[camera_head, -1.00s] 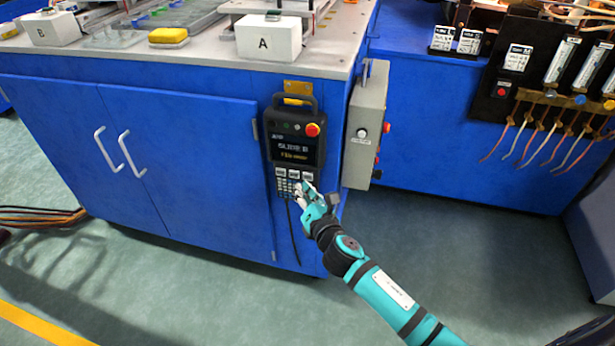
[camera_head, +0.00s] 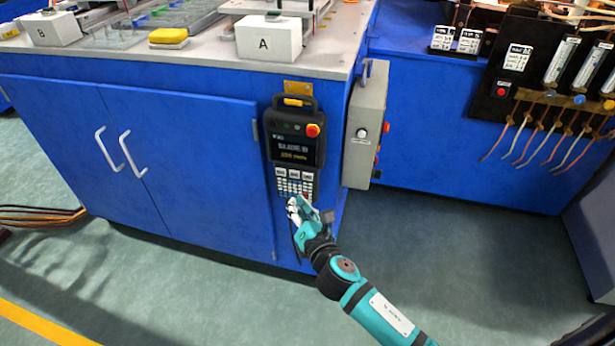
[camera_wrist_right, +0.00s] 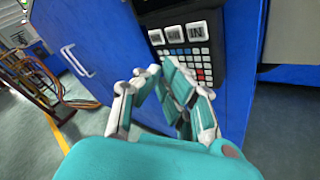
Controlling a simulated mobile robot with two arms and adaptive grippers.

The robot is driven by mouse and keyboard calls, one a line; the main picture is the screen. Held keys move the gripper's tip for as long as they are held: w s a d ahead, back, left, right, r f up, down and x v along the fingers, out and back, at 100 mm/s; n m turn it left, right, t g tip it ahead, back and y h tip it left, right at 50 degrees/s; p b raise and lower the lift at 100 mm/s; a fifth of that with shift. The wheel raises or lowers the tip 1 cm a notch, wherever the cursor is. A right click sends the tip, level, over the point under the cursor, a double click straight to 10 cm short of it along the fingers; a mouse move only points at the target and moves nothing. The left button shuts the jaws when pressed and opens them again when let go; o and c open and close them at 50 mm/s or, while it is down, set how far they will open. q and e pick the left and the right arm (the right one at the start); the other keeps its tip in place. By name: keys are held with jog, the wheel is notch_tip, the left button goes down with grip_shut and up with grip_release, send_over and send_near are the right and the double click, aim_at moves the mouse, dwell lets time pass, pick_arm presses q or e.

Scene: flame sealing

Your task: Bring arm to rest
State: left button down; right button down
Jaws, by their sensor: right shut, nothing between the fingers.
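My right arm reaches in from the lower right of the head view. Its teal and white right gripper (camera_head: 293,204) is shut and empty, just below the keypad of a black control pendant (camera_head: 297,148). The pendant hangs on the front of the blue cabinet and its screen appears to read "SLIDE B". In the right wrist view the gripper fingers (camera_wrist_right: 174,88) come together in front of the pendant's keypad (camera_wrist_right: 190,62), whose lower part they hide. I cannot tell from these views how wide the gap to the keypad is. My left gripper is not in view.
The blue cabinet (camera_head: 190,170) with two white handles stands close in front. A grey box (camera_head: 365,125) with a knob is on its side. The floor at right is clear.

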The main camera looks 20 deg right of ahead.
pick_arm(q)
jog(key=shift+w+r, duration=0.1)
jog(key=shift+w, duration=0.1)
